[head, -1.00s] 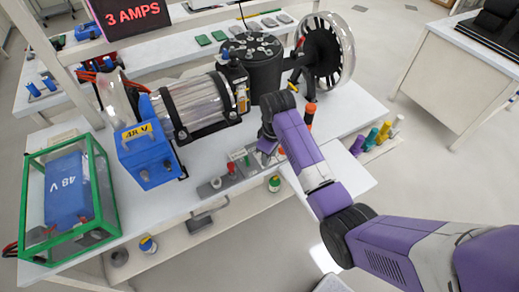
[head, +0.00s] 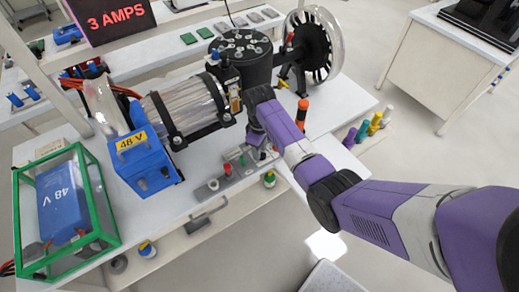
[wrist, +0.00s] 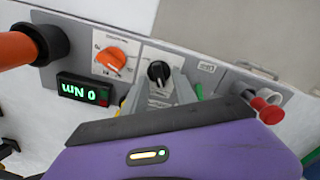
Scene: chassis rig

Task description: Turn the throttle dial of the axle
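In the wrist view, a grey control panel carries an orange dial (wrist: 109,60) with a printed scale and a black dial (wrist: 158,72) with a light pointer mark. I cannot read which is the throttle dial. A small display (wrist: 85,90) beside them reads 0 Nm, upside down. My gripper (wrist: 158,88) points at the black dial; its two grey fingers look apart, near that dial's edge. I cannot tell whether they touch it. In the head view my gripper (head: 256,140) hangs over the right end of the panel (head: 232,180), hiding the dials.
A red button (wrist: 268,107) sits at the panel's right in the wrist view. An orange-and-black handle (head: 301,113) stands right of my gripper. The blue 48 V box (head: 145,162), coil (head: 185,110) and black drum (head: 240,60) crowd the bench behind.

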